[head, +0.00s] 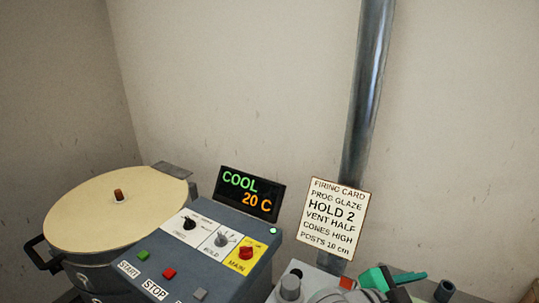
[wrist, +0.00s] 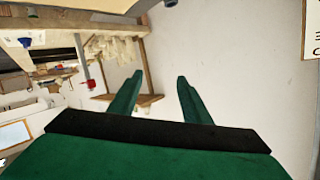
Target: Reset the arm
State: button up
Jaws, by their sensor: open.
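My gripper (wrist: 160,80) shows in the wrist view with its two green fingers spread apart and nothing between them. Behind the fingertips are a pale wall and a wooden shelf, both well away from them. In the head view, part of my green gripper (head: 378,278) and arm shows low at the right, beside the firing card and in front of the wall.
A grey control box (head: 190,262) has a display (head: 249,194) reading COOL 20 C. A round kiln with a pale lid (head: 110,215) stands left. A firing card (head: 333,217) is in front of a metal pipe (head: 368,90). A wooden shelf (wrist: 95,101) holds pale pieces.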

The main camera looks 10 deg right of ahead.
jog(key=w+a+r+n+t+h, duration=0.1)
jog(key=w+a+n+t, duration=0.5)
jog(key=n+t, duration=0.45)
jog(key=s+a+f+n+t+y, duration=0.2)
jog(key=a+f+n+t+y, duration=0.2)
jog(key=a+f+n+y, duration=0.55)
jog(key=s+a+f+n+y, duration=0.3)
jog(key=s+a+f+y, duration=0.1)
jog(key=s+a+f, duration=0.9)
jog(key=s+a+m+g+y, duration=0.1)
jog(key=s+a+m+y, duration=0.1)
jog(key=s+a, duration=0.8)
jog(key=shift+s+f+m+g, duration=0.35)
jog(key=shift+s+f+m, duration=0.15)
jog(key=shift+s, duration=0.5)
